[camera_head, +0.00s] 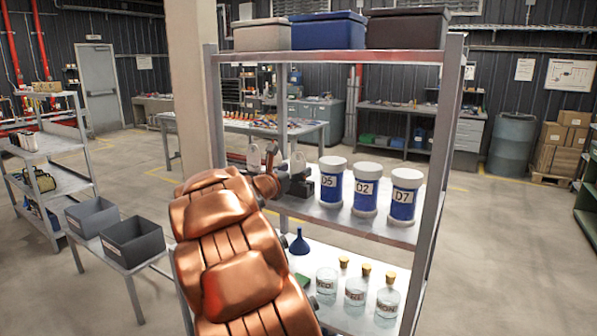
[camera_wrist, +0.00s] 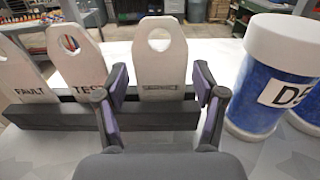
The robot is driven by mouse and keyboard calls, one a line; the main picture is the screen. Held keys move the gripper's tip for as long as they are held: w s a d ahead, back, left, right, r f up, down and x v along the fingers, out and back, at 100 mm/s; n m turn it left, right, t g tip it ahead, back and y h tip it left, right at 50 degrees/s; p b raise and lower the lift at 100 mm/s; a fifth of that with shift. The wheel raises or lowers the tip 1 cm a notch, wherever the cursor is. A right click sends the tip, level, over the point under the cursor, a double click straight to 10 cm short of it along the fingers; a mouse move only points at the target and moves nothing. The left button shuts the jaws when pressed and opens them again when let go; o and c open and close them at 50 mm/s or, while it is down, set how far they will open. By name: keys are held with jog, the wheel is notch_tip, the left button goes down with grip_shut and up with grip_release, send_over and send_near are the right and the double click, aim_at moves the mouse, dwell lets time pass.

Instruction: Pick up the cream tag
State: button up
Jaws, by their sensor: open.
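Three pale cream-grey tags with round holes stand upright in a black slotted holder (camera_wrist: 60,117) in the wrist view. The left tag (camera_wrist: 22,72) reads FAULT, the middle tag (camera_wrist: 75,62) seems to read TEST, and the right tag (camera_wrist: 161,68) has faint lettering I cannot read. All three look alike in colour, so I cannot tell which one is meant by cream. My gripper (camera_wrist: 160,88) is open, with one finger on each side of the right tag in the picture. No contact shows. In the head view my copper arm partly hides the holder (camera_head: 303,187).
Blue jars with white lids, D5 (camera_head: 332,184), D2 (camera_head: 367,190) and D7 (camera_head: 403,196), stand right of the holder on the same shelf. The D5 jar (camera_wrist: 262,90) is close to my right finger. Shelf posts (camera_head: 440,180) flank the space.

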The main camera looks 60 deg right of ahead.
jog(key=shift+d+r, duration=0.1)
jog(key=shift+d, duration=0.9)
jog(key=shift+c, duration=0.3)
jog(key=c, duration=0.7)
